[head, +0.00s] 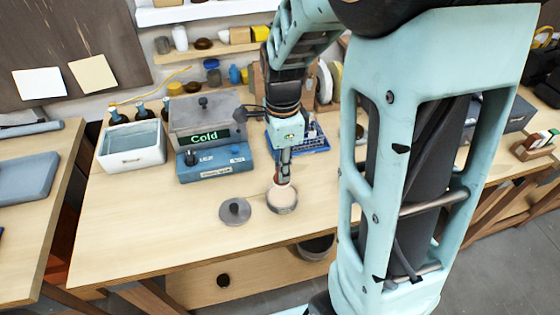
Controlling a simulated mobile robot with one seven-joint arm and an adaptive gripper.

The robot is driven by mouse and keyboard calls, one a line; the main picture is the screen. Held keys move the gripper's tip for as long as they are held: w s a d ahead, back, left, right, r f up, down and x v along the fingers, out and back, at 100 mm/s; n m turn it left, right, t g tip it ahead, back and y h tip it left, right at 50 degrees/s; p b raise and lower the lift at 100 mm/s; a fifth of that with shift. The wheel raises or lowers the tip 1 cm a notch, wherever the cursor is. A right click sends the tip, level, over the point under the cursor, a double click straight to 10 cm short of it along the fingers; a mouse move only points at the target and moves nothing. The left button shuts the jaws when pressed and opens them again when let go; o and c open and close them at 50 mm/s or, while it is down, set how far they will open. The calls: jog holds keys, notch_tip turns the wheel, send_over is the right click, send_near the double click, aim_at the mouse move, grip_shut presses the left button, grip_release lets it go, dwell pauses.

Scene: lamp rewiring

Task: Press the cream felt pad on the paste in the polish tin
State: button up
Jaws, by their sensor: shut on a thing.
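My gripper (284,178) points straight down over a round open tin (283,209) near the front middle of the bench. It is shut on a small pale piece, which I take to be the cream felt pad (283,187). The pad is at or just above the pinkish-cream surface inside the tin; I cannot tell whether it touches the paste. The jaws and the pad are small here, and the gripper hides part of the tin's far side. A grey round lid with a knob (235,211) lies on the bench just left of the tin.
A blue-based machine with a green "Cold" display (210,165) and a white bin (131,160) stand behind to the left. A blue tray (316,142) lies behind my gripper. The front left of the bench (150,220) is clear.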

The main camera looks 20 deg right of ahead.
jog(key=shift+f+b, duration=1.95)
jog(key=shift+f, duration=0.4)
jog(key=shift+f+b, duration=0.45)
jog(key=shift+f, duration=0.15)
notch_tip(320, 180, up, 7)
jog(key=p, duration=0.6)
jog(key=shift+r, duration=0.1)
jog(key=shift+s, duration=0.1)
